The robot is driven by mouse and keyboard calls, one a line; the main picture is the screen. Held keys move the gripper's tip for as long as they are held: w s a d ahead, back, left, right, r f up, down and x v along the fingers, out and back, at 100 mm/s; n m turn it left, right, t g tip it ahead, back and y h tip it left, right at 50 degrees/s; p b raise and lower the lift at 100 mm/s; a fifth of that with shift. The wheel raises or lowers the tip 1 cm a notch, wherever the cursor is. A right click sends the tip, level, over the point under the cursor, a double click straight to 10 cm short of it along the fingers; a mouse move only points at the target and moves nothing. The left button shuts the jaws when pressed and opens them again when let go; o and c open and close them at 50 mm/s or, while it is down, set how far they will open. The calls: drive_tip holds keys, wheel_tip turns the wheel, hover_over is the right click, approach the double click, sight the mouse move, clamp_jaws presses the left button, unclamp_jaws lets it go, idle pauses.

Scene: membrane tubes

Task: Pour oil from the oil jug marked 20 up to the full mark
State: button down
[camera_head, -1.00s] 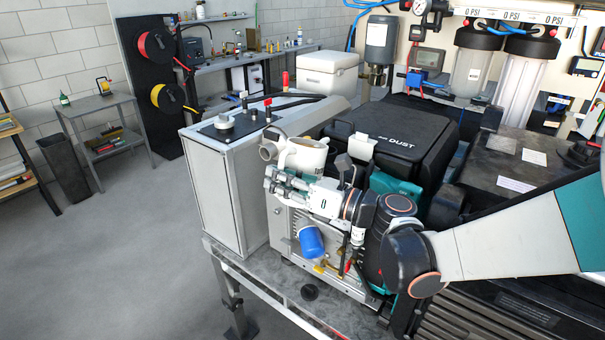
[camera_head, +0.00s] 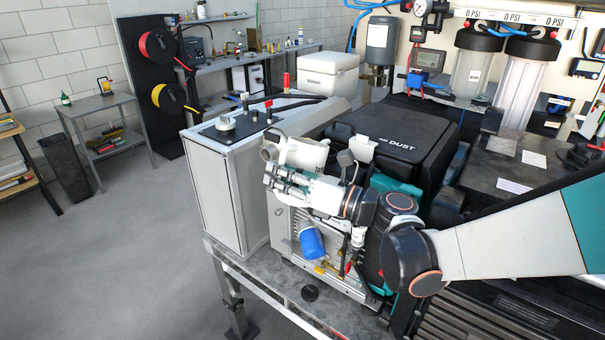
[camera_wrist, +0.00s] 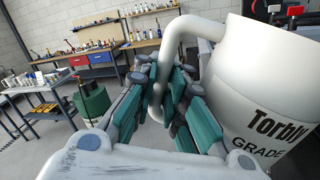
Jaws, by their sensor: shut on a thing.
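A white jug (camera_head: 305,153) is held above the front of the machine in the head view, partly hidden by my gripper. Its grey-rimmed mouth (camera_head: 267,152) points left. In the wrist view the jug (camera_wrist: 265,85) fills the right side, with "Torbly" and "GRADE" in black; no number 20 shows. My gripper (camera_head: 283,180) is shut on the jug's handle, and its teal fingers (camera_wrist: 160,95) close around the handle (camera_wrist: 170,65) in the wrist view. The jug's inside, any oil and a full mark cannot be made out.
A blue cylinder (camera_head: 312,241) and brass fittings sit on the machine front below the jug. A grey cabinet (camera_head: 215,190) stands close at the left, and a black-lidded box (camera_head: 395,135) behind. A small black round part (camera_head: 310,293) lies on the bench.

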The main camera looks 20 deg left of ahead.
drive_tip(key=shift+r, duration=0.35)
idle(0.6)
drive_tip(key=shift+r+m+p, duration=0.3)
drive_tip(key=shift+m, duration=0.1)
drive_tip(key=shift+r+m+p, duration=0.4)
drive_tip(key=shift+r+m, duration=0.3)
drive_tip(key=shift+r, duration=0.3)
idle(0.7)
drive_tip(key=shift+w+r+y, duration=0.1)
drive_tip(key=shift+r+y, duration=0.15)
drive_tip(key=shift+y, duration=0.05)
idle(0.8)
drive_tip(key=shift+d+r+m+t+p, duration=0.1)
drive_tip(key=shift+r+m+t+p, duration=0.2)
drive_tip(key=shift+r+m, duration=0.1)
drive_tip(key=shift+w+d+r+m+t+p, duration=0.1)
drive_tip(key=shift+w+r+m+p, duration=0.15)
drive_tip(key=shift+r+m, duration=0.25)
drive_tip(key=shift+w+d+r+m+t+p, duration=0.1)
drive_tip(key=shift+r+m+p, duration=0.25)
drive_tip(key=shift+r, duration=0.25)
drive_tip(key=shift+w+r+m+t+p, duration=0.1)
drive_tip(key=shift+w+r+m+p, duration=0.1)
drive_tip(key=shift+r+m, duration=0.3)
idle(1.9)
